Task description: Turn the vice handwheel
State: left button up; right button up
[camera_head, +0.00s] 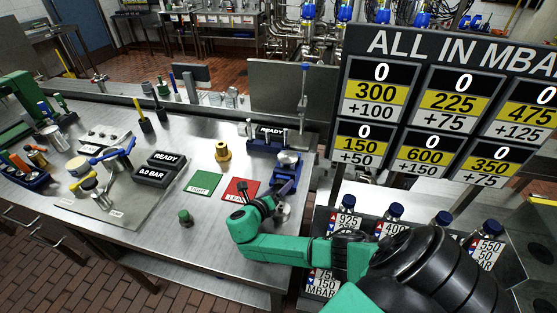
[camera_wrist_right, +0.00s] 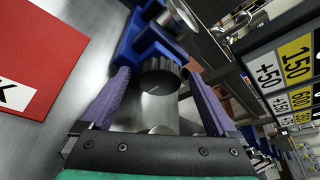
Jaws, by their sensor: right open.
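The blue vice (camera_head: 287,172) stands on the right end of the steel bench, with a round silver part (camera_head: 288,158) on top. In the right wrist view, its blue body (camera_wrist_right: 150,42) is at the top, and the dark ribbed handwheel (camera_wrist_right: 158,80) faces the camera. My right gripper (camera_head: 266,204) is at the near side of the vice. In the wrist view, the open purple fingers (camera_wrist_right: 157,84) stand on either side of the handwheel, with gaps visible; I cannot tell whether they touch it. In the head view, the gripper and wrist largely hide the handwheel. My left gripper is not in view.
A red card (camera_head: 240,190) and a green card (camera_head: 204,184) lie left of the vice. A sign board (camera_head: 440,110) and blue-capped bottles (camera_head: 395,222) are at the right. Bare bench shows at the front.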

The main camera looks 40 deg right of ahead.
jog(key=c, duration=1.4)
jog(key=shift+r+m+y+p, duration=0.1)
jog(key=shift+m+y+p, duration=0.2)
jog(key=shift+p, duration=0.25)
jog(key=shift+s+d+r+m+t+y+p, duration=0.1)
jog(key=shift+m+t+y+p, duration=0.2)
jog(key=shift+m+t+p, duration=0.35)
jog(key=shift+m+y+p, duration=0.4)
jog(key=shift+m+p, duration=0.35)
jog(key=shift+m+t, duration=0.55)
jog(key=shift+m, duration=0.15)
jog(key=shift+y+p, duration=0.3)
